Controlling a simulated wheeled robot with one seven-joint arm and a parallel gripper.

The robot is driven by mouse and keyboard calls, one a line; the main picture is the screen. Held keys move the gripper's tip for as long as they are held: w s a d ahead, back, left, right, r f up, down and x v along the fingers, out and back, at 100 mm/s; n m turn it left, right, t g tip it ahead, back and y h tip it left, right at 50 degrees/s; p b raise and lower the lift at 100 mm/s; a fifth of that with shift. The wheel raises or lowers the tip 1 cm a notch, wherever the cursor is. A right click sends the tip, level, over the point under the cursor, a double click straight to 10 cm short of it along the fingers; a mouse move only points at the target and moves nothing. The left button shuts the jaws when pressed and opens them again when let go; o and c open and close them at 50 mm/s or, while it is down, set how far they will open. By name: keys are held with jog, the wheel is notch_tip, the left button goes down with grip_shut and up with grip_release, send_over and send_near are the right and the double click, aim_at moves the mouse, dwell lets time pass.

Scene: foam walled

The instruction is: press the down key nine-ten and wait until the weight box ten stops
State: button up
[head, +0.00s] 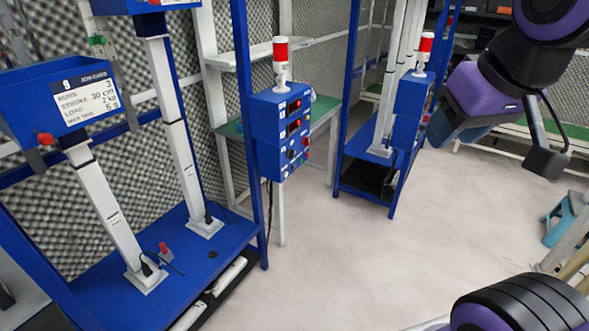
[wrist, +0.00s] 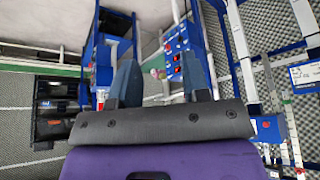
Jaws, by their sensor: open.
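A blue control box (head: 280,133) with red displays and several coloured keys hangs on a rack post, under a red and white lamp. It also shows in the wrist view (wrist: 176,47), beyond my fingers. A second, similar control box (head: 411,97) is on the rack behind. A blue box (head: 62,100) with a white label reading 3, 30 cm, 2 kg stands on a white column at the left. I cannot read which box is ten or which key is down nine-ten. My gripper (wrist: 160,80) is open and empty, apart from the panel.
White columns (head: 105,210) stand on a blue rack base (head: 205,262) at the left. A blue upright (head: 247,120) stands beside the near control box. The pale floor (head: 350,260) is clear in the middle. A teal stool (head: 563,220) is at the right.

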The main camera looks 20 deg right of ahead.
grip_shut()
dwell(1.6)
